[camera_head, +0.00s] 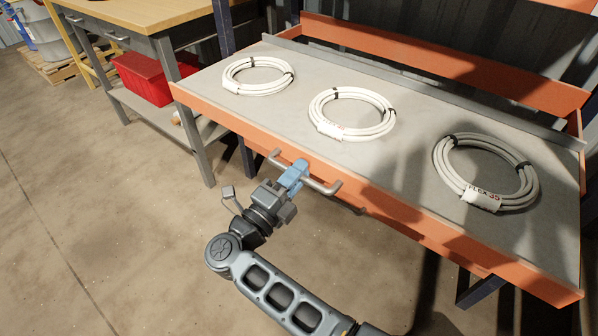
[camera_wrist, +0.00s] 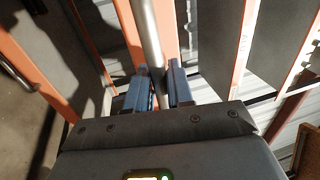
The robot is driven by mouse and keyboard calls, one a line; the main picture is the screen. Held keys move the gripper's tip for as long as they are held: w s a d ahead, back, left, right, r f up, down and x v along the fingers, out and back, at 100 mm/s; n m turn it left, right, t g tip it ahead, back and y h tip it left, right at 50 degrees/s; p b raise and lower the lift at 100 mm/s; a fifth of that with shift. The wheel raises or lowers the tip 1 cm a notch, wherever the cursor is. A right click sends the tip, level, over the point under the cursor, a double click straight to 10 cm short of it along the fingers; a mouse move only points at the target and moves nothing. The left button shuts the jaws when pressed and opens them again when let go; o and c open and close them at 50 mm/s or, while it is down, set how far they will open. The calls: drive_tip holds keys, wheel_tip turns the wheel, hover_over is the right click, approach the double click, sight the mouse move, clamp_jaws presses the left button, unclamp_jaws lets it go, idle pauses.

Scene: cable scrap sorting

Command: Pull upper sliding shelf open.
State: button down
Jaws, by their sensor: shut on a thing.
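The upper sliding shelf (camera_head: 400,120) has a grey top and an orange front edge, with a grey bar handle (camera_head: 325,187) on that edge. In the wrist view the handle (camera_wrist: 149,35) runs between the two blue fingers of my gripper (camera_wrist: 157,88). The shelf stands out from the rack, with a gap to the orange back beam. Three white cable coils lie on it: left (camera_head: 258,76), middle (camera_head: 352,113) and right (camera_head: 486,171).
A wooden-topped workbench (camera_head: 150,12) stands at the left, with a red bin (camera_head: 145,78) on its lower shelf. A dark blue rack post (camera_head: 224,25) rises between bench and shelf. The concrete floor (camera_head: 90,210) in front is clear.

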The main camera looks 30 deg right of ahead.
drive_tip(key=shift+f, duration=0.1)
drive_tip(key=c, duration=1.2)
unclamp_jaws()
drive_tip(key=shift+o, duration=0.2)
drive_tip(key=v, duration=0.7)
drive_tip(key=shift+a, duration=0.4)
drive_tip(key=shift+s, duration=0.1)
